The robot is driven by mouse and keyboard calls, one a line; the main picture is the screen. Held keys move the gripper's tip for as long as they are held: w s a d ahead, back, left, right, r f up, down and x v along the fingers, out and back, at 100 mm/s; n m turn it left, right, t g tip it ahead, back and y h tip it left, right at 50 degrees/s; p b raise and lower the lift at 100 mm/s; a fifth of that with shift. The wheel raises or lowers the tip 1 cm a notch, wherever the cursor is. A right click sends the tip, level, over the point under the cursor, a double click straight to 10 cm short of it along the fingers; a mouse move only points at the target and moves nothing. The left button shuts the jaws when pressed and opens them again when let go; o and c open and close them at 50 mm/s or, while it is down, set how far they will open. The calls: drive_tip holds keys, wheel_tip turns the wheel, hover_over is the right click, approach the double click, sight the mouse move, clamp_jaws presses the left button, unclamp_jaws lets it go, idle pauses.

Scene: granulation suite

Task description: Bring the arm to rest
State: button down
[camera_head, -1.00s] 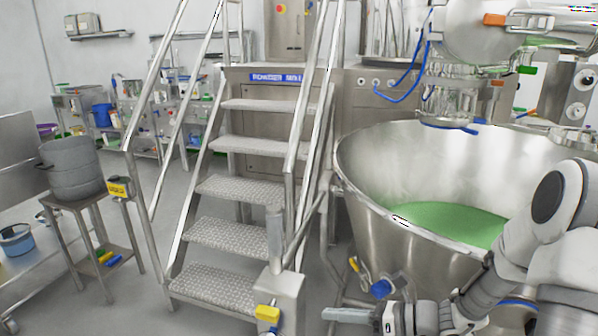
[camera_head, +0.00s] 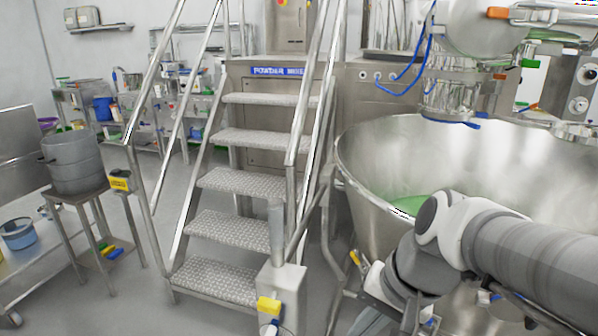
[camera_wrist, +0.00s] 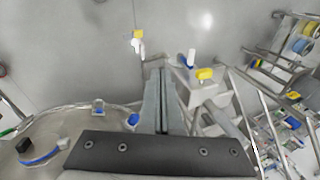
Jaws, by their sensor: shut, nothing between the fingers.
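My gripper (camera_wrist: 159,76) shows in the wrist view with its two long grey fingers side by side, shut and holding nothing. Beyond the fingertips is open grey floor. In the head view my arm reaches in from the right edge, in front of the large steel bowl (camera_head: 365,170), and bends down at its left end. The fingertips cannot be made out in that view. Green material (camera_head: 412,203) lies in the bowl, partly hidden by my arm.
Metal steps (camera_head: 238,182) with handrails stand left of the bowl. A steel post box (camera_head: 281,295) with a yellow part (camera_head: 269,305) stands at their foot. A grey drum (camera_head: 73,162) sits on a small stand at the left. Floor between stand and steps is clear.

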drive_tip(key=s+d+r+n+t+h, duration=0.3)
drive_tip(key=s+d+r+n, duration=0.1)
drive_tip(key=d+r+n, duration=0.15)
wheel_tip(320, 180, up, 16)
drive_tip(key=p, duration=1.7)
drive_tip(key=shift+r+p, duration=0.25)
drive_tip(key=shift+p, duration=0.15)
drive_tip(key=shift+w+m, duration=0.1)
drive_tip(key=shift+m, duration=0.15)
